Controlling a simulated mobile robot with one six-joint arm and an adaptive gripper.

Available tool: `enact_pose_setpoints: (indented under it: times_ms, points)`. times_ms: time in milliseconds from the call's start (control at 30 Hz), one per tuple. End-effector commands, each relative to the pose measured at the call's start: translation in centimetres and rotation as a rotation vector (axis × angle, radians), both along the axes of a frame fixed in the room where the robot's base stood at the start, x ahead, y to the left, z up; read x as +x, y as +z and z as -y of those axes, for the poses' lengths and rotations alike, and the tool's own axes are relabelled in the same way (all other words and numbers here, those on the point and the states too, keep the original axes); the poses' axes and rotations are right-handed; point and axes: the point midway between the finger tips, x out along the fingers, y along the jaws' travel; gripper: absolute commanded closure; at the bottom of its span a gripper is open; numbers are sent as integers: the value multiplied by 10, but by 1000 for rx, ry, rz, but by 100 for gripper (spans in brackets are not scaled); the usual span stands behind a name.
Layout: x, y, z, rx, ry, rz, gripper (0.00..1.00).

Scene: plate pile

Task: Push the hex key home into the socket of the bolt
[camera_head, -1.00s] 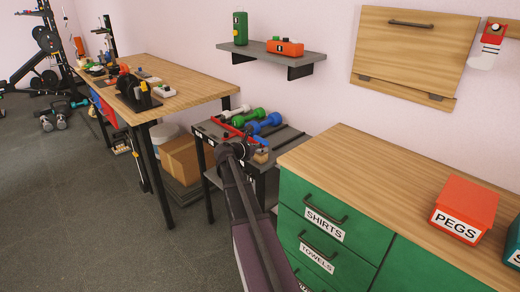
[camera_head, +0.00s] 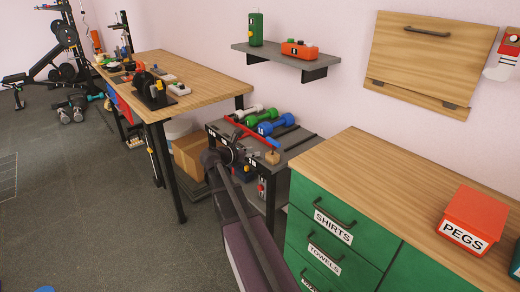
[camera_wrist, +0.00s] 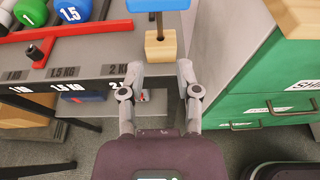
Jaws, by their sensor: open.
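My gripper (camera_wrist: 160,70) is open and empty in the wrist view, its two fingers apart over the front edge of the grey rack. A small wooden block (camera_wrist: 160,47) stands on the rack just beyond the fingertips. A dark stem rises from it toward a blue bar (camera_wrist: 152,5) cut by the top edge; I cannot tell whether this is the hex key. In the head view my gripper (camera_head: 232,154) is at the rack's front, left of the block (camera_head: 272,158). I cannot make out the bolt or its socket.
The rack (camera_head: 300,146) also holds dumbbells (camera_head: 272,125) and a red bar (camera_wrist: 38,50). A green drawer cabinet (camera_head: 335,235) stands close on the right, with a red bin (camera_head: 475,215) on top. A wooden workbench (camera_head: 200,80) stands left. Open floor lies at left.

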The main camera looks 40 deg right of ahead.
Motion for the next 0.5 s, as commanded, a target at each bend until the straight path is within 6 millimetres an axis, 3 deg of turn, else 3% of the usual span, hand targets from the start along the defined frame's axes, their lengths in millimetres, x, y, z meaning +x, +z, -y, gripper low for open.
enact_pose_setpoints:
  times_ms: [200, 500]
  points:
    - [-2, 7, -20, 0, 1, 0, 57]
    - [-2, 7, -25, 0, 0, 0, 57]
